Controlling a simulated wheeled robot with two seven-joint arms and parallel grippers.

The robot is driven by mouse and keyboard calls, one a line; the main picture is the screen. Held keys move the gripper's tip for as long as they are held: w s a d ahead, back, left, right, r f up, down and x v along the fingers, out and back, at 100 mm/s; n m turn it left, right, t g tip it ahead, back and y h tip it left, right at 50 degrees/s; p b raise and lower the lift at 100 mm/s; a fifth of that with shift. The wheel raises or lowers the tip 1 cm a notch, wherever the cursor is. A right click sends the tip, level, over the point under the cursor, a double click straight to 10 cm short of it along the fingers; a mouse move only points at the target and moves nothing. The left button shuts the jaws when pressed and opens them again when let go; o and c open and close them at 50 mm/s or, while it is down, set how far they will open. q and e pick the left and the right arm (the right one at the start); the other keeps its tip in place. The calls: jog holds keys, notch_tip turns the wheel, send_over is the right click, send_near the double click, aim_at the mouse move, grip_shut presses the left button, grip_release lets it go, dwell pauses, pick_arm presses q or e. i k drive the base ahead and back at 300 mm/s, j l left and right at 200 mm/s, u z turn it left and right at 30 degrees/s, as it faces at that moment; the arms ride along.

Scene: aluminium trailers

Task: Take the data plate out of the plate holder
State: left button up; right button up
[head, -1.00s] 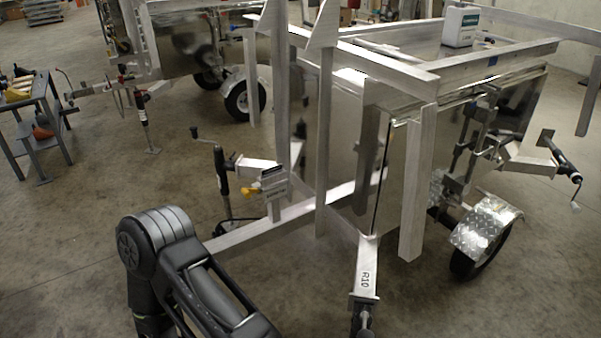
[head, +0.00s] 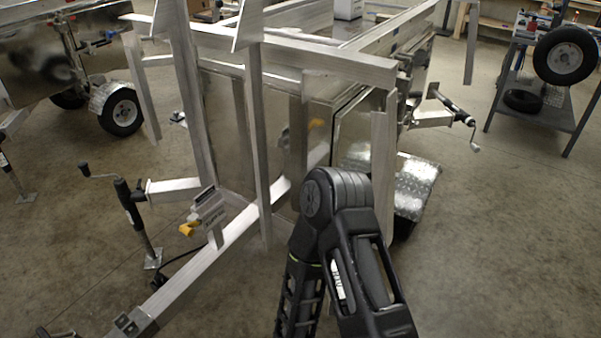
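A small grey bracket (head: 208,210) stands on the trailer's drawbar, left of the middle in the head view. A light face with dark marks too small to read shows on it, with a yellow piece (head: 187,230) at its left side. I cannot tell for sure whether this is the plate holder, or whether the light face is the data plate. One of my black arms rises from the bottom centre, with its bent joint right of the bracket and apart from it in the picture. Neither gripper is in view.
The aluminium trailer frame (head: 325,62) fills the centre, with upright posts (head: 258,150) behind the bracket. The drawbar (head: 190,282) runs to the lower left. A jack (head: 132,205) with a crank stands left. A grey bench (head: 545,100) with wheels is at right. Floor at lower right is clear.

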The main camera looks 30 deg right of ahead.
aim_at(210, 190)
jog(key=i+l+z, duration=0.1)
jog(key=z, duration=0.3)
jog(key=i+z, duration=0.4)
jog(key=i+j+z, duration=0.1)
jog(key=z, duration=0.3)
jog(key=i+j+z, duration=0.15)
jog(key=i+z, duration=0.25)
jog(key=k+l, duration=0.05)
jog(key=k, duration=0.05)
